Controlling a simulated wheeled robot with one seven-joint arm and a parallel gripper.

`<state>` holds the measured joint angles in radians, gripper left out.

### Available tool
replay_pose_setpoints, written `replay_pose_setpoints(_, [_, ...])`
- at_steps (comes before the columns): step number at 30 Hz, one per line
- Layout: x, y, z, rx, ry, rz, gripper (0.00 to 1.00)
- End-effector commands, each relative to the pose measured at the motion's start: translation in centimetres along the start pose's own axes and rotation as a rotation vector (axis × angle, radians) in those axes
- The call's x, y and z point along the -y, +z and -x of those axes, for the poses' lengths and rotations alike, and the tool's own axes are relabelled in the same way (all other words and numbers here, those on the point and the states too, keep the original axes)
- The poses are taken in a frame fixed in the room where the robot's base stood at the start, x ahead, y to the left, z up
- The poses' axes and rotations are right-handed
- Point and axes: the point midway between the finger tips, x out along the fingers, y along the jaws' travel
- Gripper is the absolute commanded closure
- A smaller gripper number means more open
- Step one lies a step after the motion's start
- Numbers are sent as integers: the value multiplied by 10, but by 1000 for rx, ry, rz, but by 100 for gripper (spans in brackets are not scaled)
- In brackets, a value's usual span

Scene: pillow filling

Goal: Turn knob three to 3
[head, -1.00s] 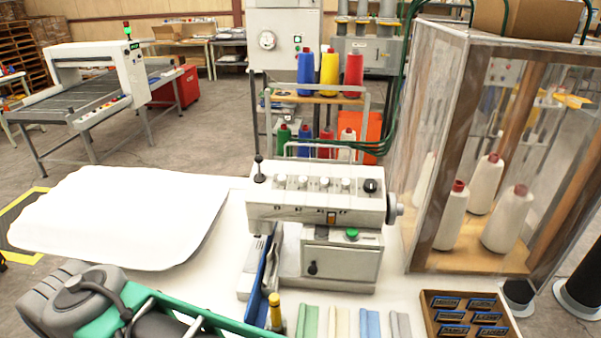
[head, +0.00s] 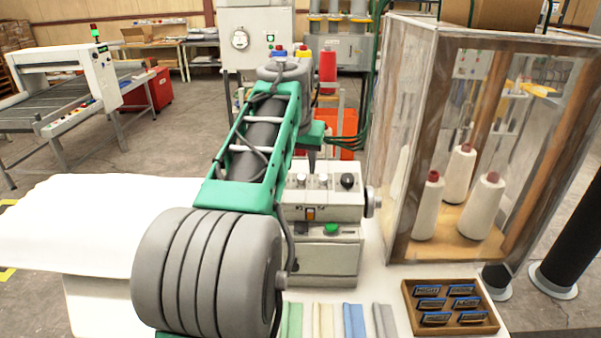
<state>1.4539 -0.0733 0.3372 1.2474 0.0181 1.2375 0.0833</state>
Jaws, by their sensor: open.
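The white sewing machine (head: 325,212) stands on the white table, partly behind my arm. On its top, a white knob (head: 301,181), third from the left in the row, shows just below my gripper. Another white knob (head: 323,181) and a black knob (head: 347,181) show to its right. The two left white knobs are hidden behind my arm. I cannot read any knob's setting. My gripper (head: 312,158) points down just above the row, near the third knob. It is open and small in view, and I cannot tell whether it touches the knob.
A clear-walled wooden cabinet (head: 400,130) with white thread cones stands close on the right. A wooden tray (head: 409,298) of labelled blue pieces lies at front right. Folded cloth strips (head: 354,321) lie in front of the machine. White fabric (head: 60,225) covers the left side.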

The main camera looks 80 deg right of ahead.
Motion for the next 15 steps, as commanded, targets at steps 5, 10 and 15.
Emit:
replay_pose_setpoints(5, [0,0,-31,3,0,1,57])
replay_pose_setpoints(10, [1,0,-44,0,-1,1,57])
replay_pose_setpoints(15, [1,0,-45,-1,-1,2,57])
